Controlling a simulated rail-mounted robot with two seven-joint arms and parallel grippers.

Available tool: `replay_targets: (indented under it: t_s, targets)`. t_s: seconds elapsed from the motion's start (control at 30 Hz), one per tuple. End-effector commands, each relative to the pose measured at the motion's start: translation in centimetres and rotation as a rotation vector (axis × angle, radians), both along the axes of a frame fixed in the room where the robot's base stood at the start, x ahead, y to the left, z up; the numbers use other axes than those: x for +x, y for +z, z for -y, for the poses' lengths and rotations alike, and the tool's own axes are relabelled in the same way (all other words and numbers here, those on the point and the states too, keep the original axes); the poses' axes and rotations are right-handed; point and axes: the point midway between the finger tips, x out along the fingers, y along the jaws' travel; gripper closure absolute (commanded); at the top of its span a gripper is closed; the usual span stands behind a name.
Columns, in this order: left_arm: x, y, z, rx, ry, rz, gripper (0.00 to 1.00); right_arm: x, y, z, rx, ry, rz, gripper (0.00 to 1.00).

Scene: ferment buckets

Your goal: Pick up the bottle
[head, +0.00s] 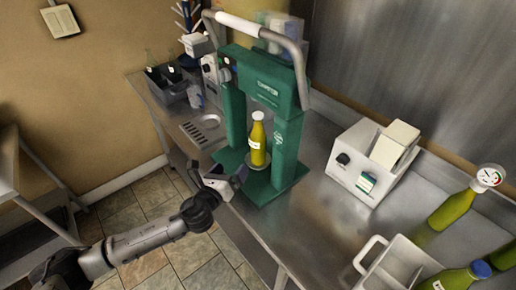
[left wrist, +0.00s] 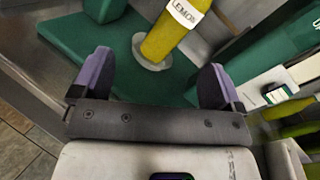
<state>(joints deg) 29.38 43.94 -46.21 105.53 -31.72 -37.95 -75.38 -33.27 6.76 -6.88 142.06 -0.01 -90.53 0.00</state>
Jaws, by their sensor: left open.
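A yellow-green bottle (head: 257,142) with a white cap and a white label stands upright in the green press frame (head: 285,150), on a small round pale plate. In the left wrist view the bottle (left wrist: 172,37) is just beyond the fingers, between them in the picture, with its upper part cut off. My left gripper (head: 238,178) is open and empty at the front left edge of the green base, apart from the bottle. Its two purple-grey fingers (left wrist: 155,82) are spread wide. My right gripper is not in view.
A white boxy device (head: 365,165) stands right of the press. A white handled container (head: 392,265) and more yellow-green bottles (head: 452,210) are at the lower right. A dark bin (head: 172,88) stands at the back left. Bare steel counter (head: 300,225) lies in front of the device.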

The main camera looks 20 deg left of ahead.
Motion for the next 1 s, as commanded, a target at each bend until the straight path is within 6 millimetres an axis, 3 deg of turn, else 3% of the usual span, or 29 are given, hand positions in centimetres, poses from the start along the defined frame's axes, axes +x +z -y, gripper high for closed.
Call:
replay_targets:
  t_s: [0.1, 0.3, 0.8, 1.0]
  targets:
    - [0.1, -0.3, 0.7, 0.195, -0.064, 0.037, 0.08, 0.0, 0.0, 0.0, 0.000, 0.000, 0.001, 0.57]
    - [0.1, -0.4, 1.5, 0.368, -0.120, 0.081, 0.08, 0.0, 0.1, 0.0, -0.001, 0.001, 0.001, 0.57]
    - [7.0, -0.5, 3.2, 0.396, -0.127, 0.089, 0.08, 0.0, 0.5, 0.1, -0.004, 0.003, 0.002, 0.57]
    - [8.2, -0.5, 3.5, 0.396, -0.129, 0.088, 0.08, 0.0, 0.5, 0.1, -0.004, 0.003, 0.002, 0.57]
